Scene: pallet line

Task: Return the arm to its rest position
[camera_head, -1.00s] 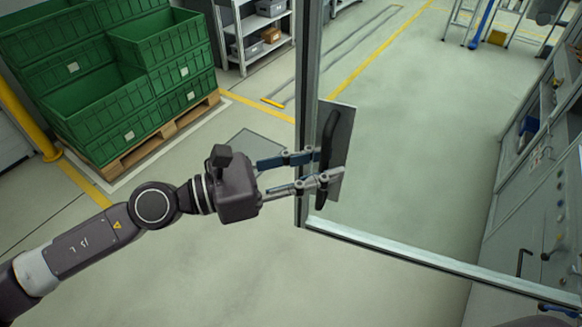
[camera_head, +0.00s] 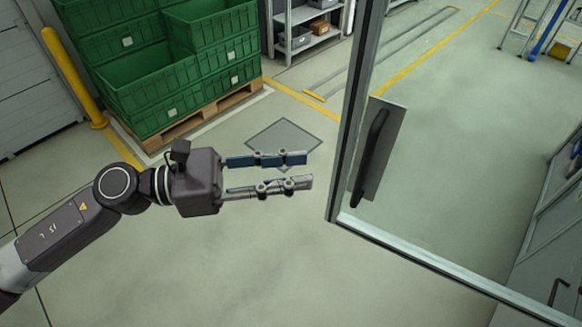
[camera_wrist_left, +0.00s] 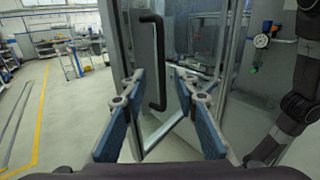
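My left arm comes in from the left in the head view. Its left gripper (camera_head: 297,171) is open and empty, its two fingers apart and pointing right. The fingertips are clear of the dark door handle (camera_head: 369,155), which stands to their right on a grey plate on the framed glass door (camera_head: 349,120). In the left wrist view the left gripper's fingers (camera_wrist_left: 158,82) are spread, with the handle (camera_wrist_left: 158,62) showing beyond and between them. My right gripper does not show in the head view. A dark arm link shows at the right of the wrist view.
Green crates (camera_head: 175,75) stand stacked on a wooden pallet (camera_head: 193,120) at the upper left. A yellow post (camera_head: 72,75) stands left of them. A shelf rack (camera_head: 305,25) is behind. The door's bottom rail (camera_head: 450,268) runs to the lower right. The floor around my gripper is free.

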